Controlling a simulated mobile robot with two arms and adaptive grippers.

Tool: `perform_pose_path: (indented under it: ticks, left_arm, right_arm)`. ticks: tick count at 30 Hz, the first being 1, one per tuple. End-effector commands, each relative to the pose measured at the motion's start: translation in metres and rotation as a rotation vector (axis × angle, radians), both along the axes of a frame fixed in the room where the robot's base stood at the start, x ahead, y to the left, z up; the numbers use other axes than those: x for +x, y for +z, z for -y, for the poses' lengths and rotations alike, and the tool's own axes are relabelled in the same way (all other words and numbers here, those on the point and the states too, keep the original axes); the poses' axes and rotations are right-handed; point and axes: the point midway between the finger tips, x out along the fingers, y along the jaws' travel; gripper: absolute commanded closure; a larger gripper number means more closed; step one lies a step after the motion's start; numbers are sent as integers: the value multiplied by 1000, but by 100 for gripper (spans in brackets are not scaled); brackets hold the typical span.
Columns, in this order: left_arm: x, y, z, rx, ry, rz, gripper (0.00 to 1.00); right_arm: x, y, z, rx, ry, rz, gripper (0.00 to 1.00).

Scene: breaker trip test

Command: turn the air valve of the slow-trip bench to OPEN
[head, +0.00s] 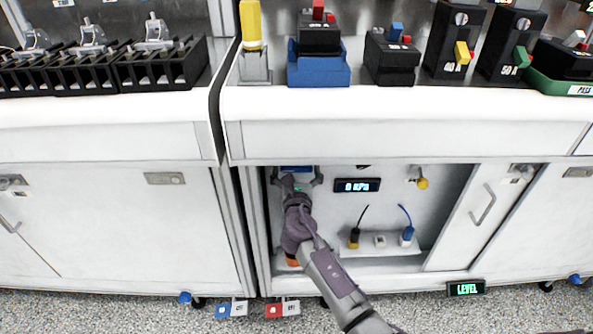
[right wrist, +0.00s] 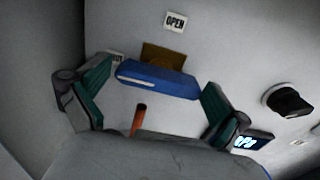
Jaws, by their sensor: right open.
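The air valve's blue handle (right wrist: 158,79) lies crosswise in front of a brass-coloured body (right wrist: 163,56) on the cabinet's inner back wall. An OPEN label (right wrist: 175,22) is above it. A second label (right wrist: 116,58) at left is partly hidden by a finger. My right gripper (right wrist: 155,86) is open, with one finger near each end of the handle; I cannot tell whether they touch. In the head view the right gripper (head: 302,181) reaches into the open bay, and a bit of the blue handle (head: 297,168) shows above it. My left gripper is out of view.
A pressure display (head: 357,185) reading 0 kPa is right of the valve. An orange piece (head: 293,262) is below my gripper. The white counter (head: 400,101) with breakers overhangs the bay.

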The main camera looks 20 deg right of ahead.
Motion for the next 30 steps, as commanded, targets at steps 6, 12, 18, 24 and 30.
perform_pose_path:
  ticks: [6, 12, 18, 24, 30]
  left_arm:
    - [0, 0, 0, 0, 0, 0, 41]
    - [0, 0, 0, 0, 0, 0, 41]
    - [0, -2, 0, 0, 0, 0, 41]
    - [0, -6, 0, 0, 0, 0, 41]
    - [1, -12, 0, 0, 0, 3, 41]
  right_arm:
    - [0, 0, 0, 0, 0, 0, 28]
    - [0, 0, 0, 1, 0, 0, 46]
    - [-1, -1, 0, 34, 0, 9, 46]
    - [-1, -2, 0, 134, 0, 38, 46]
    - [-1, -2, 0, 296, 1, 85, 46]
